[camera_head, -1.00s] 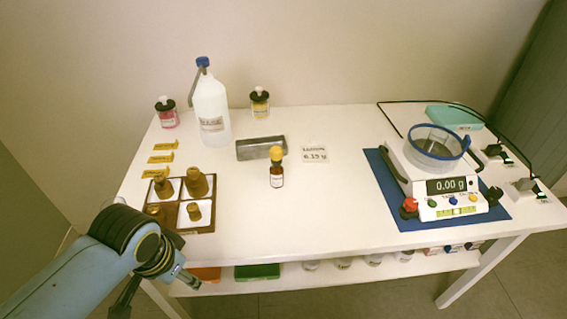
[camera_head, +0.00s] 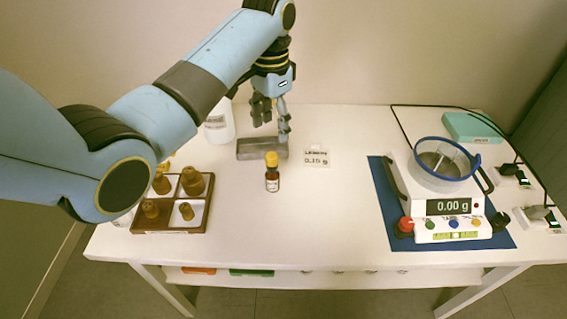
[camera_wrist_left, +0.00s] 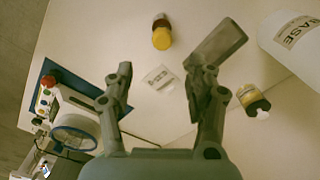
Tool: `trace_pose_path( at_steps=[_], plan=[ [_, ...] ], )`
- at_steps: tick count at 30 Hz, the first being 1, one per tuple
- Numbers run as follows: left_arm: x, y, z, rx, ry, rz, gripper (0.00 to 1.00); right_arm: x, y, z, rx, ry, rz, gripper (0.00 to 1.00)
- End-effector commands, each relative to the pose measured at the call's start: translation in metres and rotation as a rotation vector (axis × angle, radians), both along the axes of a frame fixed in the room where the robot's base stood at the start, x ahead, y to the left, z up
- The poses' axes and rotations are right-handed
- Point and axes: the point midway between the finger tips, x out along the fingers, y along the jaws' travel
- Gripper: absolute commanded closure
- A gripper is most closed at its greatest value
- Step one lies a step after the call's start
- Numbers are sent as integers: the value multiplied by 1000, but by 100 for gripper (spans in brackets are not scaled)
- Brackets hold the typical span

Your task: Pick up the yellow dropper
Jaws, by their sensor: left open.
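The yellow dropper (camera_head: 272,159) is the yellow top on a small amber bottle (camera_head: 272,181), which stands upright near the middle of the table. In the left wrist view the yellow dropper (camera_wrist_left: 162,39) shows beyond the fingertips, with the bottle (camera_wrist_left: 160,20) partly behind it. My left gripper (camera_head: 273,127) is open and empty above the table's back part, behind the dropper and over the metal tray. In the left wrist view its fingers (camera_wrist_left: 157,68) are spread apart and touch nothing that I can see. My right gripper is in neither view.
A white bottle (camera_head: 219,127) stands back left. A brown rack (camera_head: 160,222) of amber bottles is front left. A scale (camera_head: 452,222) sits right. The front middle is clear.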

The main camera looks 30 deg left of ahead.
Motion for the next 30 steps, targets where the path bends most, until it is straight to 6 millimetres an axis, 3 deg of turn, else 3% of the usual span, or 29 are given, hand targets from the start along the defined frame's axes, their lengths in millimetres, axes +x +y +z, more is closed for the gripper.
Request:
trace_pose_path(
  at_steps=[4, 11, 19, 28, 30],
  plan=[
    [-1, 0, -28, 0, 4, 0, 44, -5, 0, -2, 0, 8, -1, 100],
    [-1, 1, -49, 0, 1, 0, 44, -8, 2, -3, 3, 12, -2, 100],
    [-2, 3, -90, -1, 1, 1, 44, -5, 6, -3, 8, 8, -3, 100],
    [-2, 3, -97, 1, -1, 1, 44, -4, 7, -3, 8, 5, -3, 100],
    [-2, 3, -97, 1, -1, 1, 51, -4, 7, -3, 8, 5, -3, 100]
  ],
)
